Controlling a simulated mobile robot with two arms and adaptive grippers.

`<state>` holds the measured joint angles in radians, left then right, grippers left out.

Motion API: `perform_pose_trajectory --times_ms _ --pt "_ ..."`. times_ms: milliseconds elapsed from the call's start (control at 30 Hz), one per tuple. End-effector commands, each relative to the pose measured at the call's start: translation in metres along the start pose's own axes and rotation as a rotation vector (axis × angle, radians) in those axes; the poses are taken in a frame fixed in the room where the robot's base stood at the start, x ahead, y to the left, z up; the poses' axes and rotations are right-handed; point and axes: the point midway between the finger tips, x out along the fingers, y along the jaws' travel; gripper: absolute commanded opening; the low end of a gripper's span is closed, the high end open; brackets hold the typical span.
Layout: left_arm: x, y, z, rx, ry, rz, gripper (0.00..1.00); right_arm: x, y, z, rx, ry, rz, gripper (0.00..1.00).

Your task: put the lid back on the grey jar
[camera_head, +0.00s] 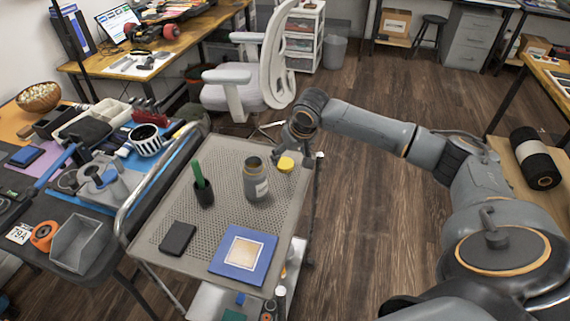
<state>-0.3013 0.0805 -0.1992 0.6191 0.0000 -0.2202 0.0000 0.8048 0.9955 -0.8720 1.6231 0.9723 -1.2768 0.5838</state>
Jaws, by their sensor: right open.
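The grey jar (257,183) stands upright on the perforated top of a metal cart (222,167), with a pale label on its side. Its top looks uncovered. A yellow lid (286,164) lies on the cart, behind and to the right of the jar, near the cart's right edge. My right gripper (291,138) is above and just beyond the lid, apart from it. It is open, and I see nothing in it. My left gripper is out of view.
On the cart are a black cup (204,194) with a green item, a dark box (177,238) and a blue framed square (244,254). A cluttered workbench (103,236) adjoins at left. A white chair (244,78) stands behind; open floor lies right.

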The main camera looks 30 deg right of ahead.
Motion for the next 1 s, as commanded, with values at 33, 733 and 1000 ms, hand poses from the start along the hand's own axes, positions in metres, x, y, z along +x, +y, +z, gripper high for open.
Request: perform_pose_trajectory --times_ms 33,733,1000 --pt "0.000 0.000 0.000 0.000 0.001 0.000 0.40 0.000 0.000 0.000 0.000 0.000 0.000 0.77" --pt "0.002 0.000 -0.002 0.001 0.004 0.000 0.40 0.052 0.000 -0.004 0.000 0.000 0.000 0.77" --pt "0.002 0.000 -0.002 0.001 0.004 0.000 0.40 0.051 0.000 -0.004 0.000 0.000 0.000 0.58"
